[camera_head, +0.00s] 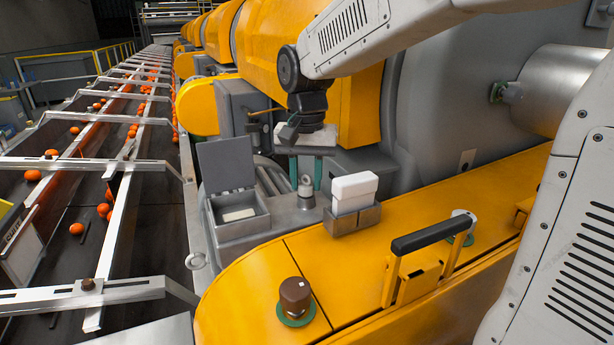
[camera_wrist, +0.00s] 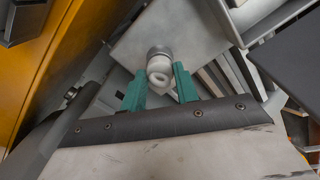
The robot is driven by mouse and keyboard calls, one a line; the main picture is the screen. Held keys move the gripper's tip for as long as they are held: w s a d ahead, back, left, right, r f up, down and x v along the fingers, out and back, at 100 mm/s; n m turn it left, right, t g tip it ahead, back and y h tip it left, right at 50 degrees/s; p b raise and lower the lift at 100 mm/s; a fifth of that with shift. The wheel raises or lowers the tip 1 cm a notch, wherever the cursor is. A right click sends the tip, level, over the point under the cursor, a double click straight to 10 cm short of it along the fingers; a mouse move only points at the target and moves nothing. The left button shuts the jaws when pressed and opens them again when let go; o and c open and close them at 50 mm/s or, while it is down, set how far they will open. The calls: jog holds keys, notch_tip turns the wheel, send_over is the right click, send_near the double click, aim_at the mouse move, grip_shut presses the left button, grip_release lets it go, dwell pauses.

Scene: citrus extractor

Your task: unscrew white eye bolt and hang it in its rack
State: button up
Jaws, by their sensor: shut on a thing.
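Whether the bolt's thread is still seated in the plate cannot be seen. I cannot single out the bolt's rack with certainty.
A grey box (camera_head: 240,226) with its lid open stands left of my gripper. A white block (camera_head: 354,186) sits in a grey holder (camera_head: 352,220) to the right. A brown knob (camera_head: 295,295) and a black-handled bracket (camera_head: 432,236) stand on the yellow cover (camera_head: 345,275). A conveyor with oranges runs at left.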

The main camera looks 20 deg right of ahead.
jog(key=o, duration=0.5)
jog(key=shift+o, duration=0.2)
jog(key=shift+m, duration=0.9)
jog(key=shift+m, duration=0.8)
jog(key=shift+m, duration=0.9)
